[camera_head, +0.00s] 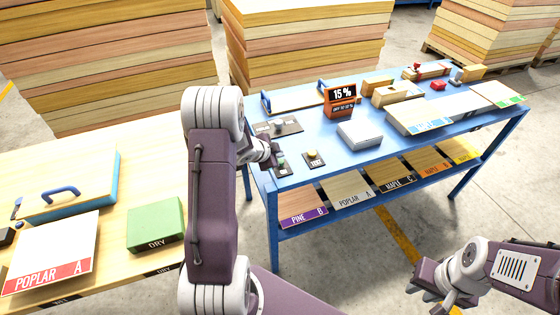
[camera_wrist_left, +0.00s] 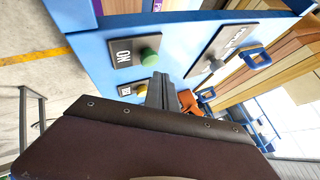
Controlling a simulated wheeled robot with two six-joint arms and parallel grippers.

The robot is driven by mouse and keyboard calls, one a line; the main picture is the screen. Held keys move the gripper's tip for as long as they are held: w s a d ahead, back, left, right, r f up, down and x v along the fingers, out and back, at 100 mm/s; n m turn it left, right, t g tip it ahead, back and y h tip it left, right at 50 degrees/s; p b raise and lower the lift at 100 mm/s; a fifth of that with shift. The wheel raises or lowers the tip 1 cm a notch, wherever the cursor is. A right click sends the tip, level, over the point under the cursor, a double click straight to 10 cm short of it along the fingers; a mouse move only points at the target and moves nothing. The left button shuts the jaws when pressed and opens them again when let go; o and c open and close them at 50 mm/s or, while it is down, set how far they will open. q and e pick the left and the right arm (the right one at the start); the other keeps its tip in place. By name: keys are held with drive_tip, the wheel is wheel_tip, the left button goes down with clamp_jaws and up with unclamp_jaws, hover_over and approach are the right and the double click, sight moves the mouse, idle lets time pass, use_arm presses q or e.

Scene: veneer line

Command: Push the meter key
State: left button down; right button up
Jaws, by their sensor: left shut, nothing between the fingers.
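An orange meter (camera_head: 340,108) reading "15 %" stands on the blue bench; part of it shows in the left wrist view (camera_wrist_left: 190,102). Near the bench's left end are three dark key plates: one with a grey knob (camera_head: 279,125), one with a green button (camera_head: 281,161), one with a yellow button (camera_head: 312,155). I cannot tell which is the meter key. The left wrist view shows the green button (camera_wrist_left: 149,56), grey knob (camera_wrist_left: 217,66) and partly hidden yellow button (camera_wrist_left: 142,91). My left gripper (camera_head: 274,157) is shut and empty beside the green button; contact is unclear. My right gripper (camera_head: 432,293) hangs low right.
The blue bench (camera_head: 400,149) also carries a white box (camera_head: 360,134), boards and wooden blocks. Labelled veneer sheets lie on its lower shelf. A wooden table (camera_head: 110,263) at left holds a green "DRY" block (camera_head: 155,225) and a "POPLAR A" sheet (camera_head: 55,251). Board stacks stand behind.

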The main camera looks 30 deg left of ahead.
idle(0.4)
use_arm(q)
drive_tip(key=shift+f+b, duration=0.35)
drive_tip(key=shift+f, duration=0.1)
drive_tip(key=shift+f+b, duration=0.4)
drive_tip(key=shift+f, duration=0.05)
idle(0.4)
drive_tip(key=shift+r+p, duration=0.9)
drive_tip(key=shift+p, duration=0.05)
drive_tip(key=shift+r, duration=0.1)
wheel_tip(320, 180, up, 6)
drive_tip(key=p, duration=0.6)
